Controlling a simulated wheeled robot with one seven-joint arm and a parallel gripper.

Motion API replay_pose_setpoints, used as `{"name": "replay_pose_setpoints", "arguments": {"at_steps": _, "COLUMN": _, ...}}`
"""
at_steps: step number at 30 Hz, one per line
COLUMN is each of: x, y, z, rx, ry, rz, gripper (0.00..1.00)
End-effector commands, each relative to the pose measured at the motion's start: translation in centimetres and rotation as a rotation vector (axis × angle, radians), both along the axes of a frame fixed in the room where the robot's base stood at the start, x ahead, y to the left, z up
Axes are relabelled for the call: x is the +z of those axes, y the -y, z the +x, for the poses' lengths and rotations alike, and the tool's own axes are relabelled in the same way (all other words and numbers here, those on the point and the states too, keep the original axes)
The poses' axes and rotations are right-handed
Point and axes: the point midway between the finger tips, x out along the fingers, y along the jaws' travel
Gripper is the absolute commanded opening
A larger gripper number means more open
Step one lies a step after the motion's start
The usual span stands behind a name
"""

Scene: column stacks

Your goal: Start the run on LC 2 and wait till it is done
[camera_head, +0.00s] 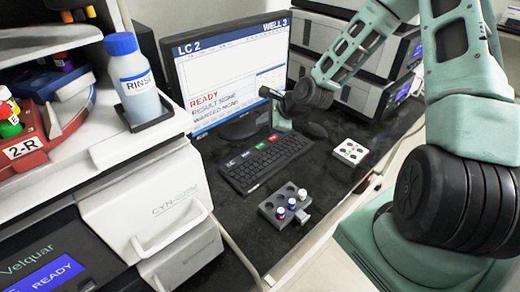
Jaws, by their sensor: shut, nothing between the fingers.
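The LC 2 monitor (232,70) stands at the back centre. Its header reads LC 2 and WELL 3, and READY shows in red above RESULT NONE; a third line below is hard to read. My gripper (280,128) is shut and empty, pointing down by the keyboard's far right end. Its fingertips are too small to tell whether they touch anything.
A grey block with several capped vials (271,210) sits before the keyboard. A white box with coloured buttons (350,152) lies to the right. A RINSE bottle (133,80) stands on the left machine, whose display (45,275) reads READY. Stacked instruments (365,62) stand behind.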

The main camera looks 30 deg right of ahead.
Motion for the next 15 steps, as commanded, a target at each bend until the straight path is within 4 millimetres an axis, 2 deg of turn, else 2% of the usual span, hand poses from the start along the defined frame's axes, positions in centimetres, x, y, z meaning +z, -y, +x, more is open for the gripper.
{"name": "replay_pose_setpoints", "arguments": {"at_steps": 1, "x": -1.3, "y": 0.0, "z": 0.0, "rx": 0.001, "ry": 0.001, "rz": -0.001, "gripper": 0.0}}
{"name": "replay_pose_setpoints", "arguments": {"at_steps": 6, "x": -3.6, "y": 0.0, "z": 0.0, "rx": 0.001, "ry": 0.001, "rz": -0.001, "gripper": 0.0}}
{"name": "replay_pose_setpoints", "arguments": {"at_steps": 15, "x": -6.6, "y": 0.0, "z": 0.0, "rx": 0.0, "ry": -0.001, "rz": 0.001, "gripper": 0.0}}
